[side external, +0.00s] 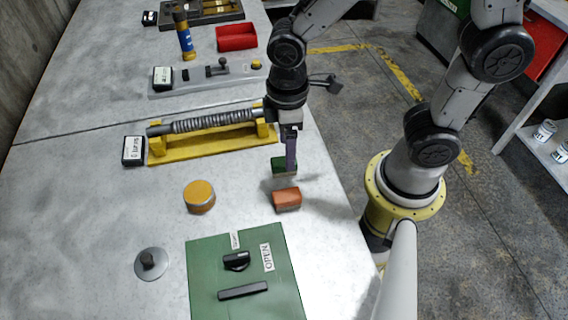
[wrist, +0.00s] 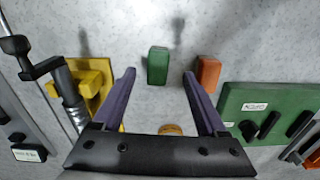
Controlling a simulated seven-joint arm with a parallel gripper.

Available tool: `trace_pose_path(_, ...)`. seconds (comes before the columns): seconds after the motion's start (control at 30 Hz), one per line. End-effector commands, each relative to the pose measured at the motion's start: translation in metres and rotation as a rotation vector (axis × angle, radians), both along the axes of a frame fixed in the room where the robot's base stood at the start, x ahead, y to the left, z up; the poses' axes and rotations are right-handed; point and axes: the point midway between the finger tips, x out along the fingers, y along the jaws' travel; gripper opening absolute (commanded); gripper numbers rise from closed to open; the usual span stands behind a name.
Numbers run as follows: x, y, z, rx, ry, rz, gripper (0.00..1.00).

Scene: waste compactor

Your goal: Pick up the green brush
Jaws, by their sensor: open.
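The green brush (side external: 280,162) stands on the grey metal table, partly hidden behind my gripper in the side view. In the wrist view the green brush (wrist: 158,66) shows as a green block between the lines of the two fingers, just beyond the tips. My gripper (side external: 291,168) points down close to the brush; its purple fingers (wrist: 159,76) are spread wide with nothing held between them. I cannot tell the exact height of the fingertips above the brush.
An orange brush (side external: 287,199) sits close to the green one. A yellow round tin (side external: 199,196), a green panel marked OPEN (side external: 270,290) and a spring rod on a yellow stand (side external: 205,145) are around it. The table's right edge is near.

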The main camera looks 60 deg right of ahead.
Motion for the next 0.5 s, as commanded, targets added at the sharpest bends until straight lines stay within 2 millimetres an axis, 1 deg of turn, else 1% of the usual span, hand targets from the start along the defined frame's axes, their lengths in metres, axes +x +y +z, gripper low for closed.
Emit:
trace_pose_path(0.17,0.001,0.0,-0.012,-0.001,0.002,-0.001,0.75)
trace_pose_path(0.4,0.006,0.001,-0.045,-0.001,0.003,-0.001,0.75)
trace_pose_path(0.5,0.006,0.001,-0.054,-0.001,0.001,-0.001,0.75)
